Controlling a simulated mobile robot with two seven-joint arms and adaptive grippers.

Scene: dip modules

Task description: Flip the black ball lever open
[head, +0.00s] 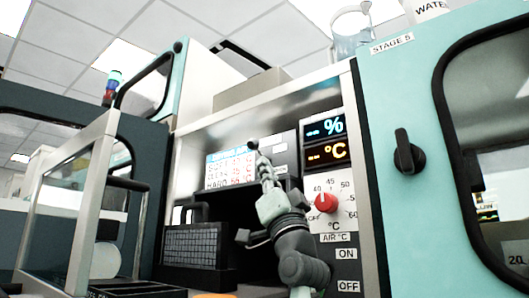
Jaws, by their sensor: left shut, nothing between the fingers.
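A small dark ball on a short rod (243,236) shows in the head view, just left of my left wrist. It looks like the black ball lever, and the arm hides where the rod is mounted. My left gripper (254,146) is shut and empty, pointing up in front of the control panel near the lit display. It is above the ball and apart from it in the picture. I cannot tell its depth from the panel. My right gripper is not in view.
A red dial (326,202) and ON and OFF labels sit right of the arm. A teal cabinet with a black turn handle (403,158) stands at right. A framed glass door (68,215) stands open at left. A glass beaker (351,32) is on top.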

